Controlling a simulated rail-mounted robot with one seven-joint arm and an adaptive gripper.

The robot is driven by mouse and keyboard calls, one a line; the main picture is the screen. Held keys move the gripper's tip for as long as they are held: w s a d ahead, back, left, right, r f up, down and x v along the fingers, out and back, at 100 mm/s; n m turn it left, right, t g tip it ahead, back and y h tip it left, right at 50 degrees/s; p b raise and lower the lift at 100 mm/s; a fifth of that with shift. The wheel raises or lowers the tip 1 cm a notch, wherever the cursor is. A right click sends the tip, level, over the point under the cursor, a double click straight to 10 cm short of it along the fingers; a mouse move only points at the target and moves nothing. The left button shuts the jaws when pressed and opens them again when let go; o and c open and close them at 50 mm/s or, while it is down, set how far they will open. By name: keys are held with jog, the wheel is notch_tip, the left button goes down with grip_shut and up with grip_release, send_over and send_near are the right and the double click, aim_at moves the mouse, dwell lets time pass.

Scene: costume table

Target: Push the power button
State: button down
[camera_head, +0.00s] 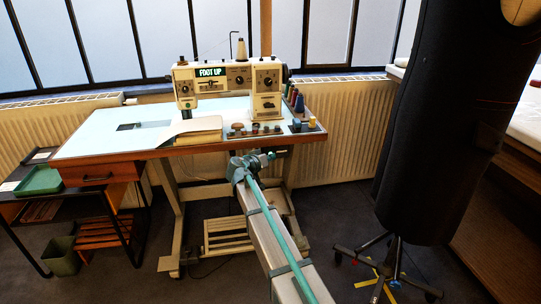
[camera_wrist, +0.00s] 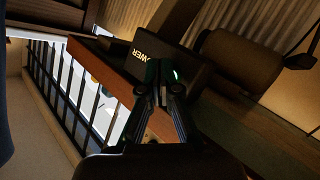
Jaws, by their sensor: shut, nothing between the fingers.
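A dark box (camera_wrist: 198,72) with white lettering, of which "WER" shows, is mounted by the brown table edge in the wrist view. My gripper (camera_wrist: 162,72) is shut and empty, with its fingertips right in front of this box, beside the lettering. A green patch shows at the fingertips; I cannot tell whether it is a button or part of the fingers. Whether the tips touch the box is also unclear. In the head view my gripper (camera_head: 272,155) is just below the front edge of the sewing table (camera_head: 85,142), right of centre. The button itself is not clearly visible.
A sewing machine (camera_head: 228,82) with a lit "FOOT UP" display stands on the table. Thread spools (camera_head: 295,101) and small items sit at the table's right end. A black dress form (camera_head: 440,130) stands at right. A small rack with a green tray (camera_head: 40,181) is at left.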

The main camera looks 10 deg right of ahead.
jog(key=shift+w, duration=0.35)
jog(key=shift+s, duration=0.2)
jog(key=shift+s+b, duration=0.55)
jog(key=shift+s, duration=0.2)
jog(key=shift+s, duration=0.1)
jog(key=shift+s+d+b, duration=0.1)
jog(key=shift+s+b, duration=0.8)
jog(key=shift+s, duration=2)
